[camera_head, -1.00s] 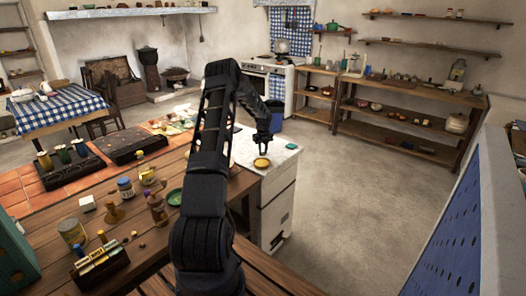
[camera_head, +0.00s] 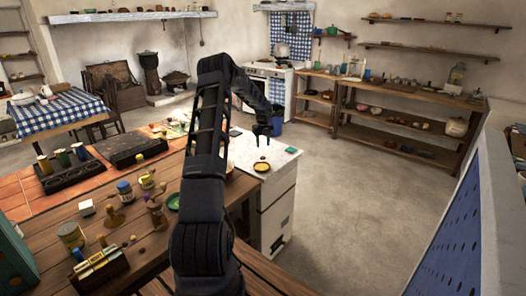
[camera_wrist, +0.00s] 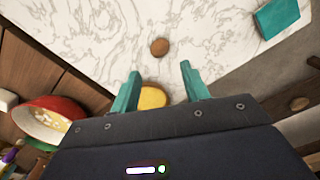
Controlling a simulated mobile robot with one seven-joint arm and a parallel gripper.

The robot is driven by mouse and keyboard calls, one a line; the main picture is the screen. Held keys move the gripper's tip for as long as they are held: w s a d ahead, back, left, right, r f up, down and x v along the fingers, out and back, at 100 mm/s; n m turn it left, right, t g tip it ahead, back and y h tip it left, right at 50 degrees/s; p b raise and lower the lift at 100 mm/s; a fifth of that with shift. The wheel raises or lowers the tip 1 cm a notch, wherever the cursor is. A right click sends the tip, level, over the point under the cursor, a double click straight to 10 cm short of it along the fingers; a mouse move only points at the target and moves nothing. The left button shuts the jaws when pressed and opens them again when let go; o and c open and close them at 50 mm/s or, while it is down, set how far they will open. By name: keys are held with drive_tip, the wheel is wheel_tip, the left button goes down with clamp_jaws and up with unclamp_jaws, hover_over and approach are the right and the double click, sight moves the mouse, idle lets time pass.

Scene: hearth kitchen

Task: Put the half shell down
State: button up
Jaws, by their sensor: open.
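My gripper (camera_head: 263,141) is above the white marble top (camera_head: 243,150), its two teal fingers spread apart with nothing between them. In the wrist view the fingers (camera_wrist: 159,70) also stand apart. A small brown rounded piece (camera_wrist: 159,47), which looks like the half shell, lies on the marble just beyond the fingertips, touching neither. I cannot tell which side of it faces up. A yellow dish (camera_head: 262,167) sits on the marble near its front edge; in the wrist view it is partly hidden behind my gripper body.
A red-rimmed bowl (camera_wrist: 26,129) with pale contents stands left of my gripper in the wrist view. A flat teal piece (camera_head: 291,150) lies at the marble's right edge. The wooden table (camera_head: 150,235) holds jars and bottles. Open floor lies to the right.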

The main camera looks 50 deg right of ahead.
drive_tip(key=w+a+r+n+t, duration=0.1)
drive_tip(key=w+a+r+n, duration=0.3)
drive_tip(key=a+r, duration=0.55)
drive_tip(key=w+a+r+n, duration=0.4)
drive_tip(key=a+r+n, duration=0.1)
drive_tip(key=a+r, duration=0.45)
drive_tip(key=a+r+n+t, duration=0.1)
drive_tip(key=a+r+n, duration=0.4)
drive_tip(key=a, duration=0.5)
drive_tip(key=a+r+n, duration=0.4)
drive_tip(key=a+r, duration=0.2)
drive_tip(key=a, duration=0.5)
drive_tip(key=s+a+r+n, duration=0.2)
drive_tip(key=s+a+n, duration=0.15)
drive_tip(key=a, duration=0.35)
drive_tip(key=s+a+r+n+t, duration=0.1)
drive_tip(key=s+a+n, duration=0.25)
drive_tip(key=a, duration=0.35)
drive_tip(key=s+a+r+n, duration=0.2)
drive_tip(key=a+n, duration=0.3)
drive_tip(key=a, duration=0.2)
drive_tip(key=s+a+f+n+t, duration=0.1)
drive_tip(key=s+a+f+n, duration=0.2)
drive_tip(key=s+a+n, duration=0.8)
drive_tip(key=s+a, duration=0.2)
drive_tip(key=s, duration=0.3)
drive_tip(key=shift+f+n+t, duration=0.3)
drive_tip(key=shift+f, duration=0.1)
